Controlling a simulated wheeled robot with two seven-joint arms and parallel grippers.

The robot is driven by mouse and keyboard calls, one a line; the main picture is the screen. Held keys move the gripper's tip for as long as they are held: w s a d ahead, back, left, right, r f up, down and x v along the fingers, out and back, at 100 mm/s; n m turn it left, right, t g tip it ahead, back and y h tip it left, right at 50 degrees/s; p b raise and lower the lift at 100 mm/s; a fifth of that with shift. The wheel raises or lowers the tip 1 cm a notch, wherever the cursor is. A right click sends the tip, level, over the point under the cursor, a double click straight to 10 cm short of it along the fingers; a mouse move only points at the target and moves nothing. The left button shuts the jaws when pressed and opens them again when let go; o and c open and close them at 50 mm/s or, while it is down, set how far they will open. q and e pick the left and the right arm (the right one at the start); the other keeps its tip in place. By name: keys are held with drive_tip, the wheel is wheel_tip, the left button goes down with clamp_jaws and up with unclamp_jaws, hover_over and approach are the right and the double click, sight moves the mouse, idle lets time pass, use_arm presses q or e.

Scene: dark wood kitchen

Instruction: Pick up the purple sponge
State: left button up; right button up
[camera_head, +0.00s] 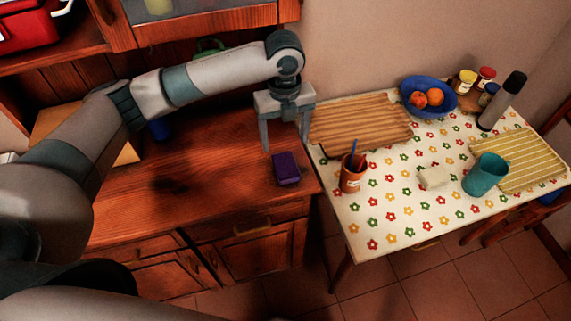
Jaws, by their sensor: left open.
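The purple sponge (286,168) lies on the dark wood counter (215,185), close to its right edge. My left gripper (285,145) points down above and slightly behind the sponge. Its two fingers are apart with nothing between them, and they appear clear of the sponge. My left arm reaches in from the left across the counter. My right gripper does not show.
A patterned table (400,210) stands right of the counter. It holds a wooden board (360,122), a brown cup (353,178), a teal cup (485,175) and a blue fruit bowl (410,88). A blue object (159,130) stands behind my arm. The counter's front is clear.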

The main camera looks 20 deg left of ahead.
use_arm(q)
drive_tip(key=p, duration=0.1)
hover_over(286, 165)
drive_tip(key=shift+w+a+f, duration=0.1)
drive_tip(key=shift+a+f, duration=0.05)
drive_tip(key=shift+f, duration=1.2)
drive_tip(key=shift+w+a+f, duration=0.1)
drive_tip(key=shift+f, duration=1.25)
drive_tip(key=shift+s+f+p, duration=0.1)
drive_tip(key=shift+f+p, duration=0.2)
drive_tip(key=shift+p, duration=0.2)
wheel_tip(286, 165, down, 4)
drive_tip(key=shift+s+d+r+p, duration=0.1)
drive_tip(key=shift+d+p, duration=0.05)
drive_tip(key=shift+p, duration=0.85)
drive_tip(key=shift+f, duration=0.4)
drive_tip(key=shift+c, duration=0.4)
drive_tip(key=c, duration=1)
